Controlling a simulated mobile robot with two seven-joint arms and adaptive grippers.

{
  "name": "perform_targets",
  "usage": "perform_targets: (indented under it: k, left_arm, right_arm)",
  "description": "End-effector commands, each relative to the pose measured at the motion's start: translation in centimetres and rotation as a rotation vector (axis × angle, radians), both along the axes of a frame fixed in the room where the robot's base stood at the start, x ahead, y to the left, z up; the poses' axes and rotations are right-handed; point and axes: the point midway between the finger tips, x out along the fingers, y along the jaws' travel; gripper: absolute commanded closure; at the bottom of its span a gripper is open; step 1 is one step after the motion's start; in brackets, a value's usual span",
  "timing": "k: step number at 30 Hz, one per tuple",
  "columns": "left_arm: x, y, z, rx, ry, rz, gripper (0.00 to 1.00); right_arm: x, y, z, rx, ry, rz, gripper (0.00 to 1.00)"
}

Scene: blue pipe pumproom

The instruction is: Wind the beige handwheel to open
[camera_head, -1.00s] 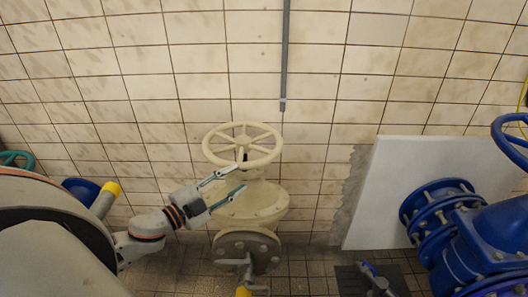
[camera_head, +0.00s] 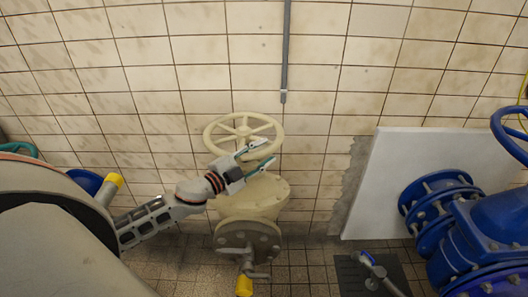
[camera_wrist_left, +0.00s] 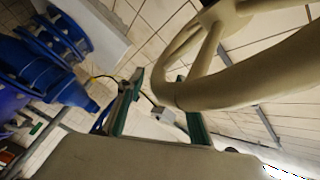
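The beige handwheel (camera_head: 243,131) sits on top of a beige valve body (camera_head: 255,198) against the tiled wall in the head view. My left gripper (camera_head: 267,152) is at the lower right part of the wheel's rim, its two thin fingers apart and pointing right. In the left wrist view the thick rim (camera_wrist_left: 245,88) and a spoke fill the upper right. The left gripper's fingers (camera_wrist_left: 160,100) are spread there, with the rim crossing close to the right finger. I cannot tell whether they touch or whether the rim lies between them. My right gripper is not in view.
A large blue valve (camera_head: 480,235) with a blue handwheel stands at the right. A white panel (camera_head: 405,180) leans on the wall beside it. A yellow-tipped lever (camera_head: 244,284) is below the beige valve. A grey vertical pipe (camera_head: 286,50) runs down the wall above.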

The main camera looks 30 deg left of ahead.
Motion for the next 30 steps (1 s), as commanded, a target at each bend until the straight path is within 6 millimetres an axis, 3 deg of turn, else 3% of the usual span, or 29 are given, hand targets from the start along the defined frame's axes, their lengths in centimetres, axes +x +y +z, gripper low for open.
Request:
perform_targets:
  k: [12, 17, 30]
  left_arm:
    - [0.68, -0.18, 0.0, 0.0, 0.0, 0.0, 0.64]
    - [0.66, -0.18, -0.02, 0.0, 0.0, 0.0, 1.0]
    - [1.03, -0.31, -0.11, -0.005, 0.004, 0.019, 1.0]
  right_arm:
    - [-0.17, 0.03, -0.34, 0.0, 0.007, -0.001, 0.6]
    - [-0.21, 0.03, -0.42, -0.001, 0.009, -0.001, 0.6]
    - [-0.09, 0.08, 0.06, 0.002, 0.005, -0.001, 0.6]
